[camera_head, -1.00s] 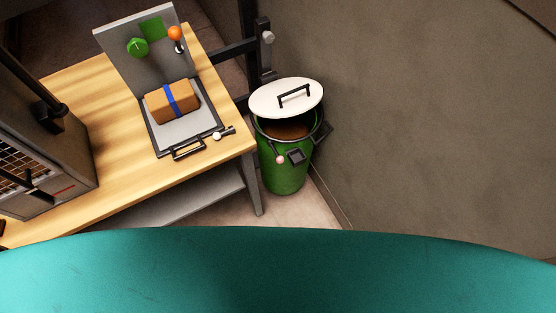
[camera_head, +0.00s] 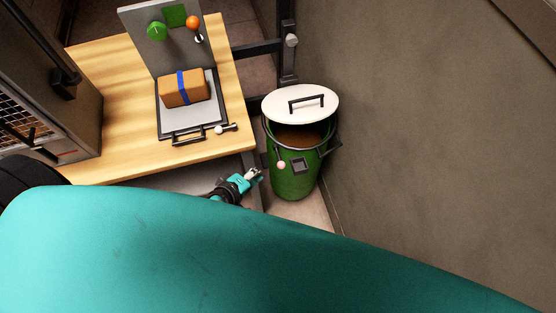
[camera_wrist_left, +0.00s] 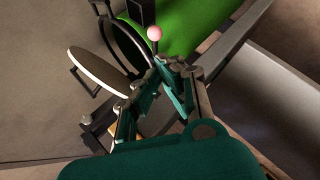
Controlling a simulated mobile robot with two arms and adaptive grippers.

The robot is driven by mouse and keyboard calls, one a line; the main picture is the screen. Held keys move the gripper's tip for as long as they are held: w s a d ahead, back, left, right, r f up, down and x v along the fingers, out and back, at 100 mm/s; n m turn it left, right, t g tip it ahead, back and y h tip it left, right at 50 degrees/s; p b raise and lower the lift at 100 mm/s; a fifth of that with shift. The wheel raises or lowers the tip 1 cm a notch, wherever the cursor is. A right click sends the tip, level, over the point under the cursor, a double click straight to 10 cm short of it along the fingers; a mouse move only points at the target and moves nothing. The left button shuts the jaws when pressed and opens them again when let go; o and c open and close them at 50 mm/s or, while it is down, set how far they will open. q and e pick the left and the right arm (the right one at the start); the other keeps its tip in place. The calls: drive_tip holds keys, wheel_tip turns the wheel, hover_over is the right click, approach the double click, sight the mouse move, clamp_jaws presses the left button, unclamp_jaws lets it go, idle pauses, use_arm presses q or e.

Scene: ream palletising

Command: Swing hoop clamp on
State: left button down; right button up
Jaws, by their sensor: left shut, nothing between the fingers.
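The green drum (camera_head: 293,184) stands on the floor beside the bench, brown inside its mouth. Its white lid (camera_head: 322,103) with a black handle sits tilted at the back of the mouth, leaving the front open. The dark hoop clamp (camera_head: 300,150) is around the drum near its rim, with a pink ball knob (camera_head: 281,165) at the front left. In the left wrist view the hoop (camera_wrist_left: 116,40), knob (camera_wrist_left: 154,33) and lid (camera_wrist_left: 97,68) show ahead of the fingers. My left gripper (camera_head: 256,174) is shut and empty, left of the drum and apart from the knob. My right gripper is out of view.
A wooden bench (camera_head: 110,120) stands left of the drum, holding a strapped brown parcel (camera_head: 190,90) on a grey plate. A dark machine (camera_head: 75,90) is at far left. A dark post (camera_head: 288,60) stands behind the drum, and a bare wall (camera_head: 440,130) is at right.

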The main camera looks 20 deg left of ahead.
use_arm(q)
approach(279, 157)
drive_tip(key=shift+a+f+x, duration=0.2)
drive_tip(key=shift+a+x, duration=0.25)
drive_tip(key=shift+x, duration=2.15)
drive_tip(key=shift+a+b, duration=0.15)
drive_tip(key=shift+b, duration=0.15)
drive_tip(key=shift+s, duration=0.1)
